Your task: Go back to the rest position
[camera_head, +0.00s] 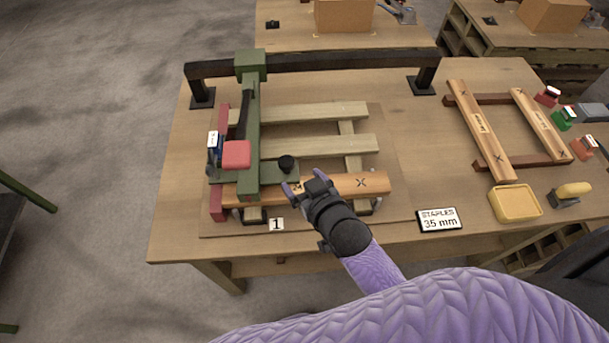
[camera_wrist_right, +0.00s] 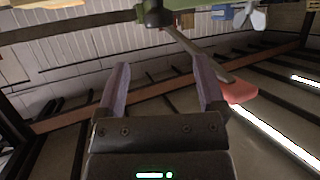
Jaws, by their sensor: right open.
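My right gripper (camera_head: 306,181) is at the front of the wooden frame, by the near end of the green arm (camera_head: 252,125) and its black knob (camera_head: 287,163). In the right wrist view the two purple fingers of this gripper (camera_wrist_right: 159,65) stand apart with nothing held between them. The black knob (camera_wrist_right: 155,14) shows beyond them, near the top of that picture. In the head view the gripper covers part of the front orange-brown plank (camera_head: 361,184) marked with an X. Whether it touches the plank cannot be told. My left gripper is not in view.
A staples sign (camera_head: 438,219), a yellow tray (camera_head: 515,204) and several staplers stand to the right.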

